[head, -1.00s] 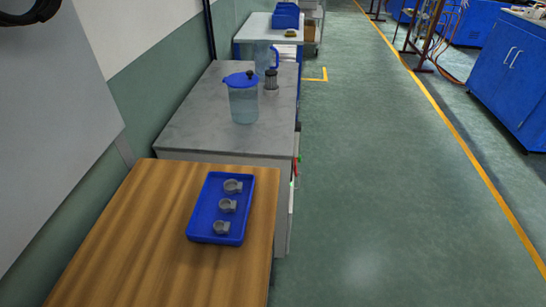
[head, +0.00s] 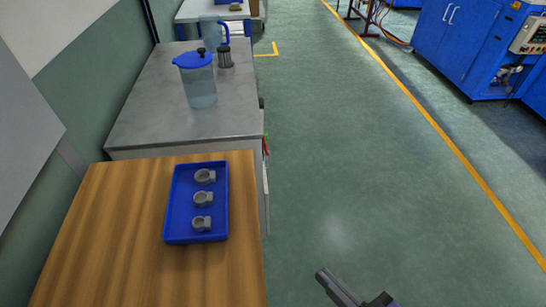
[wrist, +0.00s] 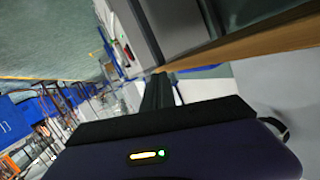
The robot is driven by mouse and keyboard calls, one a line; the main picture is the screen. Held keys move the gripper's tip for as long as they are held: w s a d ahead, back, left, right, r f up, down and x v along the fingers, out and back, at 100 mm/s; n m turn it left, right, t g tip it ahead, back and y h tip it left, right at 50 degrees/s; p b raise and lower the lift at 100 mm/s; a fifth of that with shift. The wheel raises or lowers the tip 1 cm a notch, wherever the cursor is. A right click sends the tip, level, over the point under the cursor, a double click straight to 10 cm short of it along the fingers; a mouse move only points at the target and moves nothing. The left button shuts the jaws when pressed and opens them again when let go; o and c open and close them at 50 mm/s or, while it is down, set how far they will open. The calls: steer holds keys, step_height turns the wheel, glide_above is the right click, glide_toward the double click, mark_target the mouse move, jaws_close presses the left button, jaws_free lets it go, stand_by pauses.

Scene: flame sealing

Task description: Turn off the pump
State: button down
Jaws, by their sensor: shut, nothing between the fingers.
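No pump can be made out for certain. A small red and green fitting (head: 266,146) shows edge-on at the right side of the grey-topped cabinet (head: 140,118) in the head view; I cannot tell whether it is the pump's switch. My gripper (head: 322,272) is low in the head view, over the floor, to the right of the wooden table and apart from it. In the wrist view its dark fingers (wrist: 158,92) are together with nothing between them.
A wooden table (head: 110,235) holds a blue tray (head: 181,231) with 3 grey clamp-like parts. A blue-lidded pitcher (head: 200,85), a second pitcher and a grey-lidded jar (head: 224,58) stand on the cabinet. Blue cabinets (head: 468,45) stand at right. The floor aisle (head: 350,170) is clear.

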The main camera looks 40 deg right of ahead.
mark_target(265, 146)
steer(key=w+d+f+m+h+b, duration=0.2)
steer(key=w+d+f+m+b, duration=0.35)
steer(key=w+f, duration=0.45)
steer(key=w+d+f+m+h+b, duration=0.1)
steer(key=w+d+m+b, duration=0.3)
steer(key=w+d, duration=0.5)
steer(key=w+d+f+m+h+b, duration=0.1)
steer(key=w+d+m+b, duration=0.3)
steer(key=w+d, duration=0.5)
steer(key=w+f+m, duration=0.1)
steer(key=w+m, duration=0.1)
steer(key=w, duration=0.2)
steer(key=shift+w+f+t+h, duration=0.2)
steer(key=shift+w+t+h, duration=0.2)
steer(key=shift+d, duration=0.1)
steer(key=w+f+b, duration=0.1)
steer(key=w+b, duration=0.1)
steer(key=w, duration=0.9)
steer(key=shift+w+d+f, duration=0.15)
steer(key=shift+w+f, duration=0.1)
steer(key=shift+f, duration=0.15)
